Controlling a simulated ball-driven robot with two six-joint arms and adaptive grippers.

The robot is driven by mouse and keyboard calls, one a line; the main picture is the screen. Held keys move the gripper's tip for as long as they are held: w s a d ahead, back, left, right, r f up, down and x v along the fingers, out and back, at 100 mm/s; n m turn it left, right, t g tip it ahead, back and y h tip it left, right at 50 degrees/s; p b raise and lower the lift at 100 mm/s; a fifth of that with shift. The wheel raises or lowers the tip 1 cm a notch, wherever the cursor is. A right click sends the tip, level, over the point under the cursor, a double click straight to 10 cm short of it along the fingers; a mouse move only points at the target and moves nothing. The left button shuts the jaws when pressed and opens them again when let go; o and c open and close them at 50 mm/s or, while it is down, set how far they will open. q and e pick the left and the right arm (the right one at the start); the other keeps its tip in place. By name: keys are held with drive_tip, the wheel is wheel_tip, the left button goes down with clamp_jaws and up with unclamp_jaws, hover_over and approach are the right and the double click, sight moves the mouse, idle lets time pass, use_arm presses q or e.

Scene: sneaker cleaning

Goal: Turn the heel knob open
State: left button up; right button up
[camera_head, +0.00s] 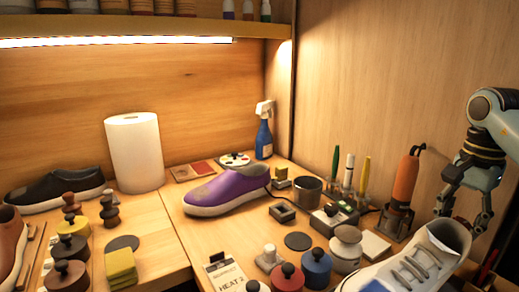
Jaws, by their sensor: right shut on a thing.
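A white sneaker (408,267) with grey laces sits at the lower right, cut off by the bottom edge, its heel end toward the right. My right gripper (464,217) comes down from the right side and is just behind this heel end. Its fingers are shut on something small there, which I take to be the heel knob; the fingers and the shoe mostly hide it. How far the knob is turned cannot be seen. My left gripper is not in view.
A purple sneaker (230,188) rests mid-table. An orange-handled tool (404,182) stands upright left of my right gripper. Knobbed pots, including a blue one (316,266), crowd the front. A paper roll (134,151) and a spray bottle (264,135) stand at the back.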

drive_tip(key=shift+s+f+n, duration=0.15)
drive_tip(key=shift+n, duration=0.95)
